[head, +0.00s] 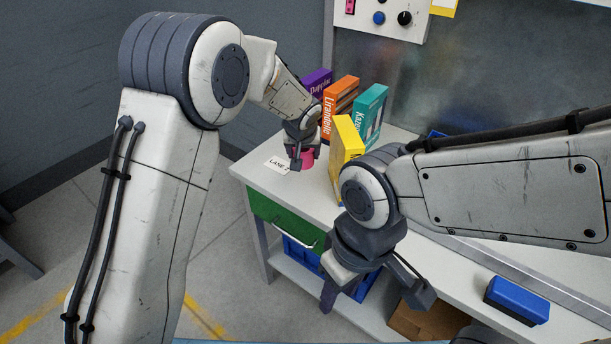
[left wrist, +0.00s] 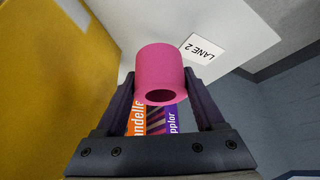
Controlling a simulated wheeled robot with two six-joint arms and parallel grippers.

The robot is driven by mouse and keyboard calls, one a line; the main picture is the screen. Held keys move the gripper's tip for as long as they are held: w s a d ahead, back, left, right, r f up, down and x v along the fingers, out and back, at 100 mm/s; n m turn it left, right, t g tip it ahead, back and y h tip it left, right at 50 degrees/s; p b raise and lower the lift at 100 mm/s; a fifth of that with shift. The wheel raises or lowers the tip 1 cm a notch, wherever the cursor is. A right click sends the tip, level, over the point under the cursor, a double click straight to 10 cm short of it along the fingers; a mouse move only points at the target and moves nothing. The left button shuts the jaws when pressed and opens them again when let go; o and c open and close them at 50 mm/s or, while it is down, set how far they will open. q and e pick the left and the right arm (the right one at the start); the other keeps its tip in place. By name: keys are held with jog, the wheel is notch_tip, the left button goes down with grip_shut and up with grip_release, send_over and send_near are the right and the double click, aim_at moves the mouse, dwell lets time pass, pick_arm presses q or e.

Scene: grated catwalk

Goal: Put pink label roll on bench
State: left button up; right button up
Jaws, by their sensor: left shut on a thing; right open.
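The pink label roll (head: 307,158) is at the left end of the white bench (head: 258,180), beside a white "LANE 2" card (head: 278,165). My left gripper (head: 301,155) is shut on the roll, partly hiding it in the head view. In the left wrist view the pink label roll (left wrist: 160,68) sits between the two fingers of my left gripper (left wrist: 161,92), its open bore showing. I cannot tell whether the roll touches the bench top. My right gripper (head: 372,292) is open and empty, in front of the bench's front edge.
Purple (head: 317,83), orange (head: 339,100), teal (head: 371,112) and yellow (head: 347,143) boxes stand upright on the bench close to the roll. A blue block (head: 517,300) lies towards the right. A green drawer (head: 282,220) and a lower shelf with a blue bin (head: 302,257) are underneath.

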pick_arm(q)
jog(key=shift+f+b, duration=0.6)
jog(key=shift+f, duration=2.6)
jog(key=shift+f, duration=0.1)
jog(key=shift+f+b, duration=0.1)
jog(key=shift+b, duration=0.2)
jog(key=o, duration=1.4)
